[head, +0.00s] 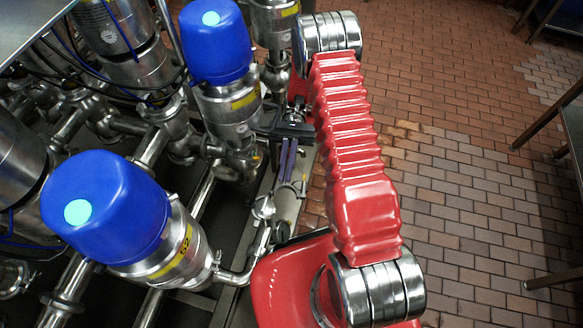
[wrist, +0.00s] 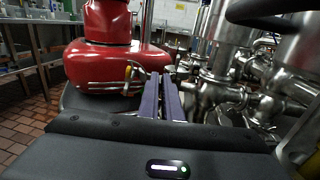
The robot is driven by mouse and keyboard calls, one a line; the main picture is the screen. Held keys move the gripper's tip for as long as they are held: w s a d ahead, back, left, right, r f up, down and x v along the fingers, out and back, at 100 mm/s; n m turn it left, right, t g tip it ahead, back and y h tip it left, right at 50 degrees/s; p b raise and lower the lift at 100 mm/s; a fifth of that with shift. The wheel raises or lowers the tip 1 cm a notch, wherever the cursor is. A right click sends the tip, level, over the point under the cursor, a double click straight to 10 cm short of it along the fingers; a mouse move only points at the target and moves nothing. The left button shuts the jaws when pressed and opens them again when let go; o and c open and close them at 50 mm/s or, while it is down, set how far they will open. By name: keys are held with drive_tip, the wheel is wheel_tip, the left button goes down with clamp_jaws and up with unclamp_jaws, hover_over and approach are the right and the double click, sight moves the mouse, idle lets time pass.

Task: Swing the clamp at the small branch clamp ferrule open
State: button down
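A small bright steel clamp and pipe fitting (head: 262,208) sits on the thin branch line beside the lower blue-capped valve. A small fitting (head: 290,188) with a thin bar lies just below my fingertips in the head view. I cannot tell which is the named ferrule. My gripper (head: 285,178) points toward the lower fittings with two purple fingers. In the wrist view, the gripper (wrist: 162,76) shows a narrow gap between the fingers, with nothing clearly held. A small metal fitting with an orange-yellow part (wrist: 132,73) is left of the tips there; contact is unclear.
Blue-capped valves (head: 105,208) and (head: 215,40) stand left of my arm, with steel pipes (head: 205,190) between them. Steel valve bodies (wrist: 222,70) crowd the wrist view's right. The brick floor (head: 460,170) at right is open, with table legs at its edge.

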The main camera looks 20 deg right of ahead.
idle(0.4)
drive_tip(key=c, duration=2)
unclamp_jaws()
drive_tip(key=shift+w, duration=0.15)
